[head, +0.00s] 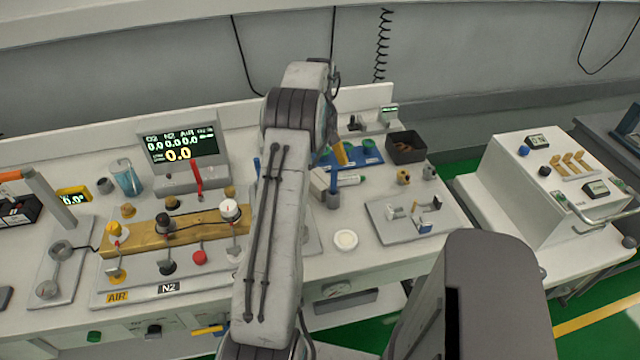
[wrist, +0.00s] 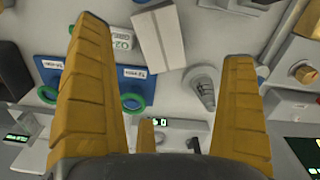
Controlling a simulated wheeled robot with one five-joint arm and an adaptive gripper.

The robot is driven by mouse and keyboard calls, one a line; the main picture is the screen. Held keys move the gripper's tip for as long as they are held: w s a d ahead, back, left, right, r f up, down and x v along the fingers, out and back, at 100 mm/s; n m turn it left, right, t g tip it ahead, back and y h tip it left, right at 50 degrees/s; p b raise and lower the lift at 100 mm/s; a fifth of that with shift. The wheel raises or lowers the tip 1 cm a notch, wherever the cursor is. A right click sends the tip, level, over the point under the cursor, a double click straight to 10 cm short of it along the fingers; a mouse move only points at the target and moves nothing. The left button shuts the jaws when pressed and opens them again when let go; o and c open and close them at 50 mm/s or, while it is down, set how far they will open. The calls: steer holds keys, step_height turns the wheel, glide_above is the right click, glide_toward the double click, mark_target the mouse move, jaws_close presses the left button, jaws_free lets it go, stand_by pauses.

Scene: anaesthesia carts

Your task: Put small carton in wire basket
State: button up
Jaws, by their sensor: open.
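The small carton is a white box (wrist: 160,35) at the top middle of the wrist view, lying on the worktop between my finger lines. In the head view the white box (head: 318,182) is partly hidden by my arm. My gripper (wrist: 165,42) is open, with its yellow fingers apart and nothing between them; it is above the worktop, apart from the carton. In the head view a yellow finger (head: 341,153) shows over the blue mat. A dark open basket (head: 405,150) with brown contents stands right of the mat; I cannot tell whether it is wire.
A white cylinder (wrist: 116,38) with green marking lies beside the carton. The blue mat (head: 366,150) holds green rings. A grey cup (head: 332,198), a round white dish (head: 345,240) and a grey tray (head: 385,232) are near. Gauges and a monitor (head: 180,148) crowd the left.

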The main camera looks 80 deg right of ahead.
mark_target(323, 176)
steer(key=shift+s+d+f, duration=0.2)
steer(key=shift+s+f, duration=0.4)
steer(key=shift+f, duration=0.1)
steer(key=shift+a+f+p, duration=0.1)
steer(key=shift+f+p, duration=0.7)
steer(key=shift+f, duration=2.5)
steer(key=c, duration=1.3)
